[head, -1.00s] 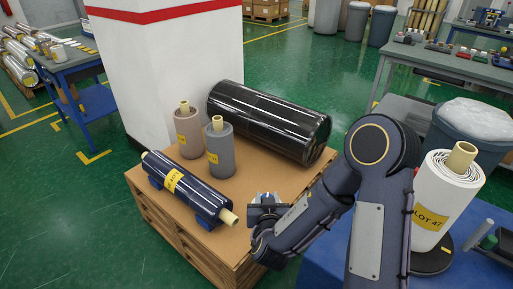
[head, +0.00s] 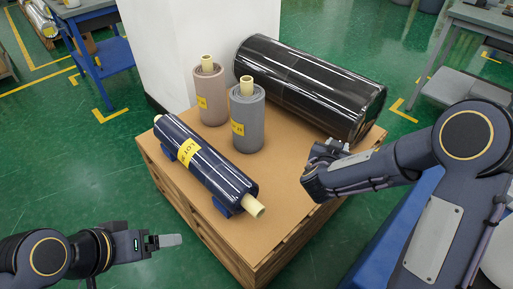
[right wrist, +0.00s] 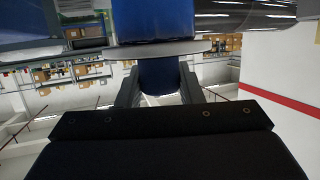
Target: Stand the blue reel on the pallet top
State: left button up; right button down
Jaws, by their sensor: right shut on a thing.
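The blue reel (head: 207,165) is a dark navy, glossy roll with a yellow lot label and a pale core at each end. It lies on its side on blue supports on the brown pallet top (head: 285,215). My right gripper (head: 328,150) is over the pallet's right side, apart from the reel. The right wrist view shows its fingers shut on a blue flanged piece (right wrist: 160,78) with a pale grey disc edge. This piece is hidden in the head view. My left gripper (head: 170,240) is left of the pallet's front; its finger gap cannot be made out.
Upright grey (head: 247,122) and pinkish (head: 210,98) rolls stand behind the reel. A large black roll (head: 310,85) lies along the back right. A white pillar (head: 165,50) rises behind the pallet. Bare pallet top lies between the reel and my right gripper.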

jog(key=shift+m+g+h, duration=0.4)
jog(key=shift+m+h, duration=0.3)
jog(key=w+f+b, duration=0.1)
jog(key=f+b, duration=0.1)
jog(key=b, duration=0.1)
jog(key=w+f+b, duration=0.1)
jog(key=f+b, duration=0.1)
jog(key=b, duration=0.1)
jog(key=w+f+b, duration=0.2)
jog(key=shift+d+f+b, duration=0.1)
jog(key=shift+d+b, duration=0.25)
jog(key=shift+b, duration=0.05)
jog(key=shift+w+f+b, duration=0.1)
jog(key=shift+w+b, duration=0.1)
jog(key=shift+b, duration=0.1)
jog(key=w+a+f, duration=0.7)
jog(key=w+f, duration=0.5)
jog(key=shift+f, duration=0.4)
jog(key=shift+f+b, duration=0.1)
jog(key=shift+b, duration=0.2)
